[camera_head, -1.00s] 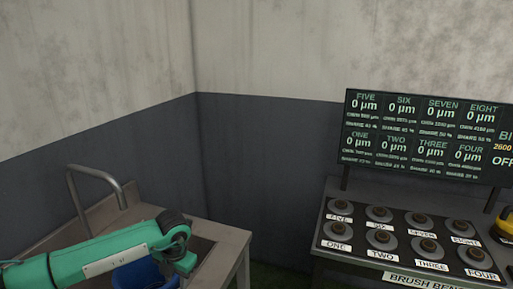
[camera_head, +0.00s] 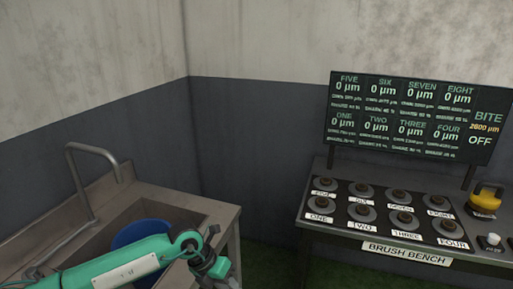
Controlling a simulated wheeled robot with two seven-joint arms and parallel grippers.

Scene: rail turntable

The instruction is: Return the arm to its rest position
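My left arm, green with a pale label plate, comes in from the lower left. Its end, with my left gripper (camera_head: 211,264), is over the front right corner of the sink bench (camera_head: 222,217). The gripper is small and partly hidden, and I cannot tell whether its fingers are open or shut. I see nothing clearly held in it. A blue bucket (camera_head: 140,230) stands in the sink basin just behind the arm. My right arm and gripper are not in the picture.
A curved metal tap (camera_head: 88,150) rises at the sink's back left. At right, the brush bench (camera_head: 406,253) carries several labelled round knobs, a yellow device (camera_head: 485,196) and a white button (camera_head: 493,240). A display board (camera_head: 410,115) stands behind it. Green floor shows between the benches.

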